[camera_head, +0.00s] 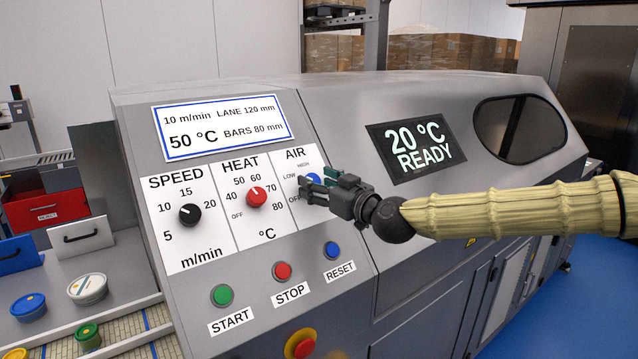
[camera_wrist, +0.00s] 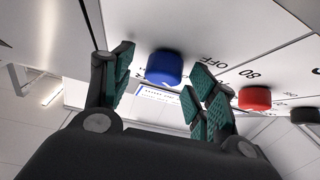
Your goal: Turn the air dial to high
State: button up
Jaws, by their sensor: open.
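The air dial is a blue knob (camera_head: 315,179) on the white AIR panel, with OFF, LOW and HIGH marked around it. In the head view my gripper (camera_head: 305,189) is in front of it and hides most of it, so its pointer cannot be read. In the wrist view the blue knob (camera_wrist: 164,66) shows between the two green-padded fingers of my gripper (camera_wrist: 158,82). The fingers are open, with a gap visible on each side of the knob. I cannot tell whether the tips reach past its face.
The red heat knob (camera_head: 256,197) and black speed knob (camera_head: 190,214) are to the left. Below are green start (camera_head: 222,295), red stop (camera_head: 283,271) and blue reset (camera_head: 332,250) buttons, and a red-and-yellow button (camera_head: 300,344). The display (camera_head: 416,148) reads 20 °C READY.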

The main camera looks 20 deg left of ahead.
jog(key=shift+s+r, duration=0.15)
jog(key=shift+s, duration=0.05)
jog(key=c, duration=1)
jog(key=shift+c, duration=0.2)
jog(key=shift+s+m, duration=0.1)
jog(key=shift+m, duration=0.2)
jog(key=shift+s+a+m+t+h+b, duration=0.15)
jog(key=shift+m+t+h+b, duration=0.5)
jog(key=shift+m, duration=0.35)
jog(key=m+t+h, duration=0.1)
jog(key=m, duration=0.1)
jog(key=m+t+h, duration=0.1)
jog(key=m, duration=0.1)
jog(key=shift+a+h, duration=0.15)
jog(key=shift+h, duration=0.2)
jog(key=m+h, duration=0.1)
jog(key=m, duration=0.1)
jog(key=m+t+h, duration=0.1)
jog(key=m+h, duration=0.1)
jog(key=m, duration=0.1)
jog(key=shift+s+a+r, duration=0.1)
jog(key=shift+s+r, duration=0.05)
jog(key=shift+a+m+h+p, duration=0.15)
jog(key=shift+m+h+p, duration=0.8)
jog(key=shift+m+h, duration=0.85)
jog(key=shift+m, duration=0.5)
